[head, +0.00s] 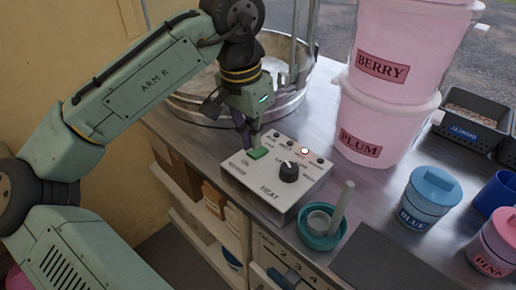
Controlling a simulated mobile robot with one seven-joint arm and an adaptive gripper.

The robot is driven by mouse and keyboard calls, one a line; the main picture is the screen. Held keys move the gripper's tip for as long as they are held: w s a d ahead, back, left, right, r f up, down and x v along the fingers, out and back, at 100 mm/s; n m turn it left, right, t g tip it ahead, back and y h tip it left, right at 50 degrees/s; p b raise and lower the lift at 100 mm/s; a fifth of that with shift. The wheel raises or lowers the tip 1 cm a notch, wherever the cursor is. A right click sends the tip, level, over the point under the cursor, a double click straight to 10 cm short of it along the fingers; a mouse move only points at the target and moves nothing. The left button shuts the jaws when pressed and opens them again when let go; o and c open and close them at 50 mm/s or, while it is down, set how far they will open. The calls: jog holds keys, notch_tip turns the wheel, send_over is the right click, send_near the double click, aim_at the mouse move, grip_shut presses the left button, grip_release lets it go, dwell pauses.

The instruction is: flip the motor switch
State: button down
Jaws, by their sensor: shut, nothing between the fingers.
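A white control box (273,178) sits on the metal counter near its front edge. It has a green rocker switch (258,153) at its left rear, beside an "ON" mark, and a black knob (289,172) marked HEAT. My gripper (251,143) is shut and empty, pointing down at the green switch. Its tips are right at or just above the switch; I cannot tell whether they touch.
A round metal pan (205,111) stands behind my gripper. Pink tubs marked BERRY (400,45) and PLUM (378,125) stand to the right. A teal bowl (319,233) with a white stick is just right of the box. A blue jar (428,198) stands farther right.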

aim_at(253, 153)
jog(key=shift+f+b, duration=0.55)
jog(key=shift+f, duration=0.5)
dwell(0.9)
notch_tip(253, 153, up, 7)
jog(key=p, duration=0.7)
jog(key=shift+r, duration=0.1)
dwell(0.3)
